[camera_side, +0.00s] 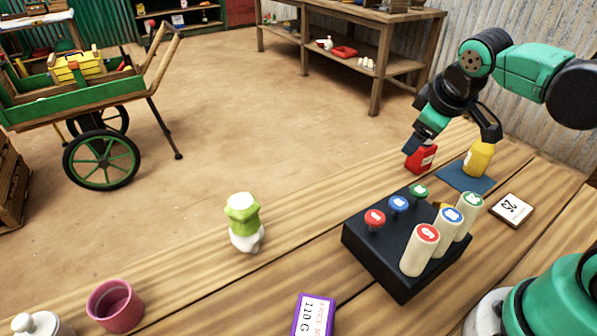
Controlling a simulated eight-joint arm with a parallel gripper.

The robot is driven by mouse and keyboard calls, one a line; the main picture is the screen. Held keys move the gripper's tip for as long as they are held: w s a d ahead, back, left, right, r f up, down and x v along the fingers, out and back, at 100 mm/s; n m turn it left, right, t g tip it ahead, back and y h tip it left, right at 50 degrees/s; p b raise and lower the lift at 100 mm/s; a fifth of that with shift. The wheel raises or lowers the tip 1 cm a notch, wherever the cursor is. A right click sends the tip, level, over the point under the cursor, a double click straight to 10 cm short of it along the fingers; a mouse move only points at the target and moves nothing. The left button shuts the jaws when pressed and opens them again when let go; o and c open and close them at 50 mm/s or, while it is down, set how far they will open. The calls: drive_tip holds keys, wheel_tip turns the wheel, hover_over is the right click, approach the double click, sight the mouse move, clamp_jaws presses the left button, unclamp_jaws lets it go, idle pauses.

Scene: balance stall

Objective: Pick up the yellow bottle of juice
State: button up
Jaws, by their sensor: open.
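The yellow bottle of juice (479,158) stands on a dark blue mat (455,178) at the far right of the wooden table. My gripper (455,146) is above and around this spot, with its jaws open. One finger reaches down at the top of the yellow bottle and the other is to the left, over a red container (420,158). I cannot tell whether the finger touches the bottle. The bottle's top is partly hidden by my gripper.
A black block (390,262) with coloured pegs and pale cylinders stands in front of the mat. A white numbered tile (512,209) lies right of it. A green-and-white figure (243,222), a pink cup (115,305) and a purple-edged card (314,316) are further left.

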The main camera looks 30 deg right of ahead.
drive_tip(key=w+d+n+g+h, duration=0.1)
drive_tip(key=d+n+g+h, duration=0.35)
drive_tip(key=d, duration=0.75)
drive_tip(key=n+g+h, duration=0.3)
drive_tip(key=g, duration=0.5)
hover_over(483, 150)
drive_tip(key=w, duration=0.2)
drive_tip(key=shift+s+d+r, duration=0.25)
drive_tip(key=shift+d+r, duration=0.15)
drive_tip(key=shift+d+f+h, duration=0.1)
drive_tip(key=shift+f+h, duration=0.15)
drive_tip(key=shift+f, duration=0.05)
wheel_tip(483, 150, down, 4)
drive_tip(key=shift+r, duration=0.2)
wheel_tip(483, 150, down, 2)
drive_tip(key=shift+f, duration=0.25)
drive_tip(key=shift+x, duration=1.15)
drive_tip(key=shift+s+d+f, duration=0.25)
drive_tip(key=shift+f, duration=0.05)
